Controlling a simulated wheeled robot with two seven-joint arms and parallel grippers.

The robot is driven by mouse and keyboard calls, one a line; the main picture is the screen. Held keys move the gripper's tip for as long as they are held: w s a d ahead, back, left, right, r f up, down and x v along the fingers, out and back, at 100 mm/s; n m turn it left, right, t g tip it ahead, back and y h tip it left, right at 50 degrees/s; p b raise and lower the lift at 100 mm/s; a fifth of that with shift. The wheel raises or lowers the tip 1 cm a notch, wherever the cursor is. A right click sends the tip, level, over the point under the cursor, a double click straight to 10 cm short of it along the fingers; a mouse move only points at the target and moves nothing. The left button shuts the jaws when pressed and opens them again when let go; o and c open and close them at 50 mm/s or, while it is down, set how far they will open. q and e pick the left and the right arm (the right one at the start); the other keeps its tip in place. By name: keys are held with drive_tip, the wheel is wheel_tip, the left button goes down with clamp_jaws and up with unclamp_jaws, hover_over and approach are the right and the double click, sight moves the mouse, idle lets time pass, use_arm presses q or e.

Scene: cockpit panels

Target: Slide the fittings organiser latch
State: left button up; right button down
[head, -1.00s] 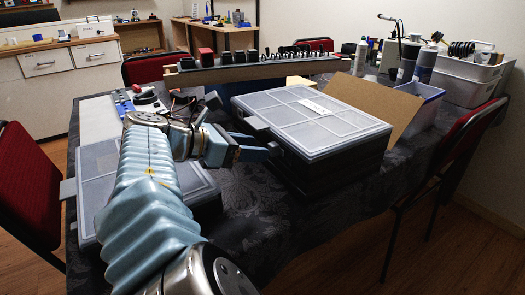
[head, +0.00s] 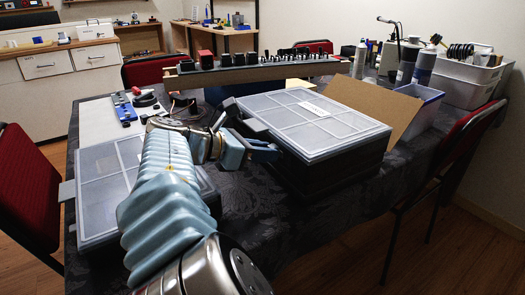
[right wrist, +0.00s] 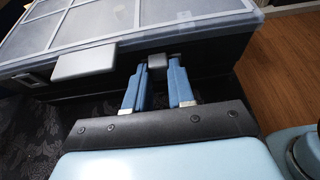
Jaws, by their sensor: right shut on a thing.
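The fittings organiser (head: 310,122) is a dark case with a translucent, gridded lid, on the table right of centre. It fills the top of the right wrist view (right wrist: 120,25). My right gripper (head: 272,153) is at its near left side. In the right wrist view the blue fingers (right wrist: 157,82) are shut on a small grey latch tab (right wrist: 157,65) on the case front, just below the lid edge. A wider grey catch (right wrist: 85,63) sits left of the fingers. In the head view the fingertips' contact is too small to make out. My left gripper is not in view.
A second lidded organiser (head: 98,205) lies at the left, partly behind my right arm. A long rack of dark knobs (head: 265,65) stands behind. A cardboard panel (head: 385,107) and a blue-white bin (head: 420,105) are at the right. Red chairs flank the table.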

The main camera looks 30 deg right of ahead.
drive_tip(key=shift+s, duration=1.4)
drive_tip(key=c, duration=1)
unclamp_jaws()
drive_tip(key=shift+o, duration=0.2)
drive_tip(key=p+v, duration=0.1)
drive_tip(key=v, duration=1.2)
drive_tip(key=shift+a, duration=0.35)
